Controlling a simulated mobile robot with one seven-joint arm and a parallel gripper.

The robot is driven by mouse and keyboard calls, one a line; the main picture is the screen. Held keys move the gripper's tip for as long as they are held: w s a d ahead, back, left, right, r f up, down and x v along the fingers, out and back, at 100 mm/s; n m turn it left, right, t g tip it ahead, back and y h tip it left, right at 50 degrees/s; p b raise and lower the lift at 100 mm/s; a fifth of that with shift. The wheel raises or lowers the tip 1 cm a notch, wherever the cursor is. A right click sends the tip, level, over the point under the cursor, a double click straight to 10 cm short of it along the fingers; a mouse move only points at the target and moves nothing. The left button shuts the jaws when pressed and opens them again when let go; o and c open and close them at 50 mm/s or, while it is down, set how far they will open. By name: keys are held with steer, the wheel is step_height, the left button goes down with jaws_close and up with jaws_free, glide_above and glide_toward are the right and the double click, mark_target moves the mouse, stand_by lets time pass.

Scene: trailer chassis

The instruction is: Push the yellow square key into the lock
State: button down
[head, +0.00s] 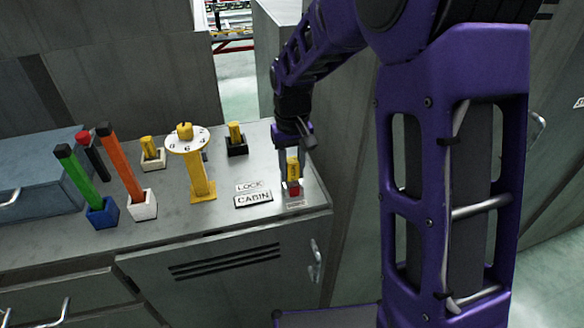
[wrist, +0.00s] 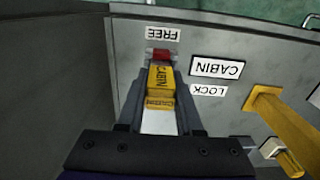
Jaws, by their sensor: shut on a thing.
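A yellow square key (head: 292,168) stands upright at the right end of the grey bench. My gripper (head: 293,176) reaches down from above and is shut on it. The key reads CABIN in the wrist view (wrist: 160,78). A red lock piece (head: 293,188) is directly below the key and also shows at the key's far end in the wrist view (wrist: 160,56). Key and red piece look in line and touching; how deep the key sits cannot be told. LOCK and CABIN labels (head: 252,199) lie to the left. A FREE label (wrist: 162,33) lies beyond the red piece.
A yellow stand with a numbered white dial (head: 188,145) is left of the labels. Yellow pieces stand in a white holder (head: 153,163) and a black holder (head: 238,148). Green (head: 75,175) and orange (head: 120,160) sticks stand further left. A blue-grey box (head: 40,165) is at far left.

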steer(key=shift+f+b, duration=0.4)
steer(key=shift+f, duration=0.3)
steer(key=shift+c, duration=2.4)
jaws_free()
steer(key=shift+r, duration=0.1)
step_height(320, 180, up, 17)
steer(key=p, duration=0.2)
steer(key=shift+r+p, duration=0.15)
steer(key=shift+p, duration=0.15)
